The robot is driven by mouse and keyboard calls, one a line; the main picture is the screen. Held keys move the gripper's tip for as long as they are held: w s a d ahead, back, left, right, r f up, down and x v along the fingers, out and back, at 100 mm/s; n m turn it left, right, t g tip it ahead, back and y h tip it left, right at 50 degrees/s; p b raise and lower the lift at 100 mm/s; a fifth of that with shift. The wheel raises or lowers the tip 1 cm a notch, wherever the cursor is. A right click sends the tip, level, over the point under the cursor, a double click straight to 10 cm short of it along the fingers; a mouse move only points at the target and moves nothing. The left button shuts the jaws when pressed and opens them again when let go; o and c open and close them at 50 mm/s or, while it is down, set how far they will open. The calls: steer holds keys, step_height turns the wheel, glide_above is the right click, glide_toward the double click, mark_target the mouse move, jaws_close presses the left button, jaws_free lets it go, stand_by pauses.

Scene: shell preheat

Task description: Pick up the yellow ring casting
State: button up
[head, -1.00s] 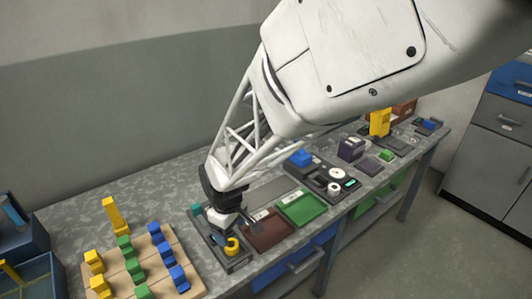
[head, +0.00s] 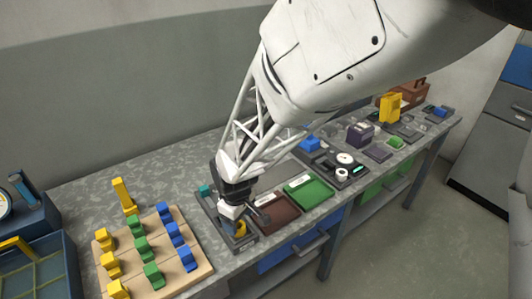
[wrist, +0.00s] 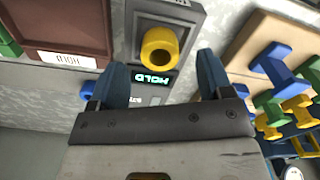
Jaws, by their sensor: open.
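The yellow ring casting (head: 240,229) sits on a dark grey station at the table's front edge, partly hidden by my gripper in the head view. In the wrist view the ring casting (wrist: 149,61) shows its round opening and lies between the lines of the two fingers, by their tips. My gripper (wrist: 163,62) is open, with one blue-grey finger on each side. It also shows in the head view (head: 251,221), low over the station. Nothing is held, and I cannot tell how high the fingertips are above the station.
A lit display (wrist: 139,79) reading HOLD is beside the ring. A brown tray (head: 279,222) and a green tray (head: 318,193) lie to the right in the head view. A wooden board (head: 193,279) with several yellow, green and blue pieces is on the left.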

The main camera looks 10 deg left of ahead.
mark_target(240, 227)
steer(key=shift+f, duration=2)
steer(key=shift+c, duration=0.3)
steer(key=c, duration=1)
